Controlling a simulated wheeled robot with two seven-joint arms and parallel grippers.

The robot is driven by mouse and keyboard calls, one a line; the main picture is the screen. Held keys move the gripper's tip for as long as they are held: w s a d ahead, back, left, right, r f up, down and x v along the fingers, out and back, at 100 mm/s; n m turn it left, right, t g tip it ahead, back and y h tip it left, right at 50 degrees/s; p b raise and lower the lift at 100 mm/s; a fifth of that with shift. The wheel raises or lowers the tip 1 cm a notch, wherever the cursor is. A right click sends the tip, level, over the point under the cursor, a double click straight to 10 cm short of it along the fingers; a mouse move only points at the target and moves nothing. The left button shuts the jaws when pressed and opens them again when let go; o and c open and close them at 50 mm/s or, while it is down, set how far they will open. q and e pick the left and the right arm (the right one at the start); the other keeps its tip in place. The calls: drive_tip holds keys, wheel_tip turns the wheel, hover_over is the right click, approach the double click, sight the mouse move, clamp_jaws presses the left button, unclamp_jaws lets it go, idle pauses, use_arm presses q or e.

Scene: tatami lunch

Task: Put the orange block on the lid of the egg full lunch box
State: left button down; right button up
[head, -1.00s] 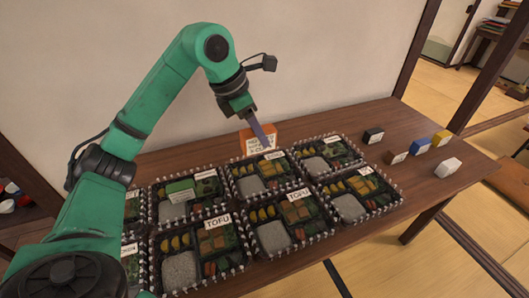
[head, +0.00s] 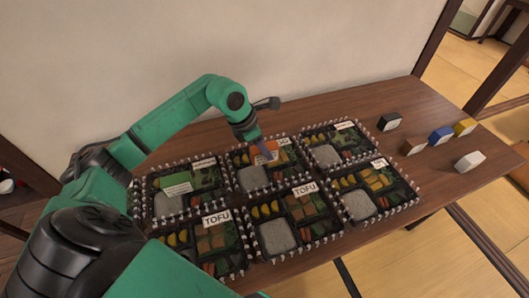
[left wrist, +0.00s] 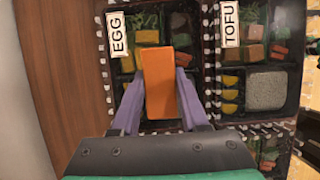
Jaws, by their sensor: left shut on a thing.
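The orange block (head: 262,153) is between the fingers of my left gripper (head: 258,143), at the back middle lunch box (head: 252,179) in the head view. In the left wrist view the orange block (left wrist: 160,86) shows between the purple fingers of my left gripper (left wrist: 160,108), which is shut on it. Below it is the lunch box (left wrist: 180,22) with the EGG label (left wrist: 118,36). The block covers part of its lid. I cannot tell whether the block touches the lid. My right gripper is not in view.
Several other lunch boxes surround it, including a TOFU box (head: 271,239) in front.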

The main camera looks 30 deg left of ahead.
use_arm(q)
wheel_tip(320, 180, down, 3)
drive_tip(key=shift+s+r, duration=0.1)
drive_tip(key=shift+r, duration=0.1)
drive_tip(key=shift+f, duration=0.2)
drive_tip(key=shift+c, duration=2.1)
unclamp_jaws()
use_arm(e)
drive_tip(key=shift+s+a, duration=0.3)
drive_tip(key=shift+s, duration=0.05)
